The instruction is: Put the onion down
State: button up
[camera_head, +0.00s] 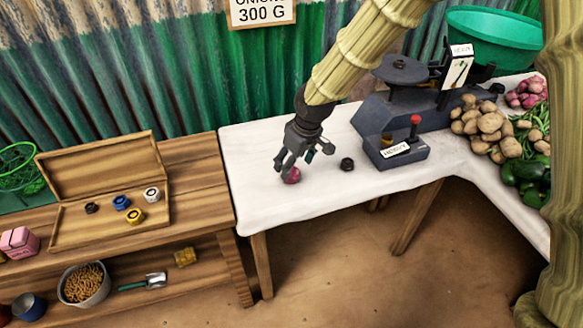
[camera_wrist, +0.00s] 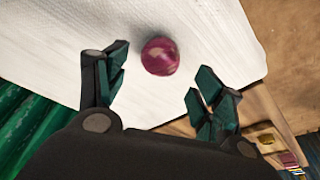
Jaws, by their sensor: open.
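A red-purple onion (camera_head: 292,175) rests on the white-covered table (camera_head: 255,150), near its left end. My gripper (camera_head: 297,165) is just above and beside it, pointing down, and partly hides it in the head view. In the wrist view the onion (camera_wrist: 160,56) lies on the white cloth, ahead of the gap between my open fingers (camera_wrist: 158,95). The fingers are spread wide and no contact with the onion shows.
A dark weight (camera_head: 347,164) sits to the right of my gripper. Beyond it stands a dark balance scale (camera_head: 420,110) with a red-knobbed box (camera_head: 395,152). Potatoes (camera_head: 490,125) lie further right. A wooden bench (camera_head: 190,170) with an open weight box adjoins on the left.

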jog(key=v, duration=0.8)
